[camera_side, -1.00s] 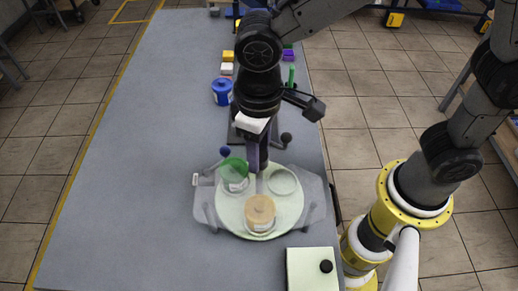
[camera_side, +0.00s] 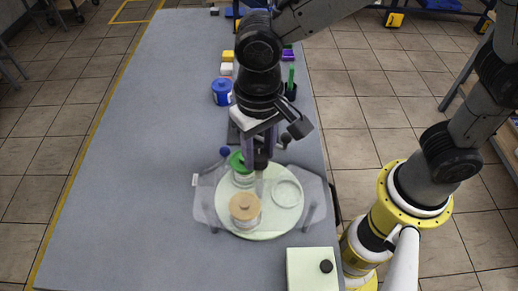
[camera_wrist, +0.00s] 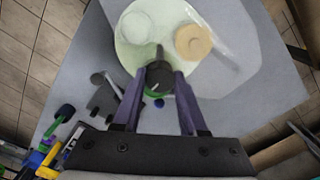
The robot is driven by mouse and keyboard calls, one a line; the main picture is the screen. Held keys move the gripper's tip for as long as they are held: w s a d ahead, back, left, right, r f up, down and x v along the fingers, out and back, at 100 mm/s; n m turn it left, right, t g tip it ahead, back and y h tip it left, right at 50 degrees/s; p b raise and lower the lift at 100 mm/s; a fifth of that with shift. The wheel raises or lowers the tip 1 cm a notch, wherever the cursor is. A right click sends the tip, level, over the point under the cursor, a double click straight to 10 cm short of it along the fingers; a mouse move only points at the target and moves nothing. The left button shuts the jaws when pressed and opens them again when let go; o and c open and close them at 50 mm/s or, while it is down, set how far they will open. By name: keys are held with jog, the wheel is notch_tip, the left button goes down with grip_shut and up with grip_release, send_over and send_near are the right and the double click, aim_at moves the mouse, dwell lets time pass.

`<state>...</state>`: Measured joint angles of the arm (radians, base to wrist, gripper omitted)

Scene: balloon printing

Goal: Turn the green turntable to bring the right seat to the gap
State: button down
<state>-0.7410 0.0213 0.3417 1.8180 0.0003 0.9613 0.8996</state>
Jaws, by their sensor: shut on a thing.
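The pale green turntable (camera_side: 267,222) stands on the grey table in the side view; it also shows in the wrist view (camera_wrist: 135,60). A jar with a tan lid (camera_side: 244,206) sits on its front left part. A jar with a green lid (camera_side: 238,162) sits at its back left. A ring-shaped empty seat (camera_side: 287,193) is on its right. My gripper (camera_wrist: 160,88) is shut on the dark knob (camera_wrist: 160,76) above the turntable's middle, on a grey post. The knob partly hides the green-lidded jar in the wrist view.
A clear guard (camera_side: 208,196) surrounds much of the turntable; where its gap lies is hard to tell. A pale box (camera_side: 305,270) with a black knob stands in front. The table's left side is clear.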

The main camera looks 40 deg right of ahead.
jog(key=shift+r+m, duration=0.15)
jog(key=shift+m, duration=3.05)
jog(key=shift+c, duration=2.2)
grip_release()
notch_tip(320, 180, up, 14)
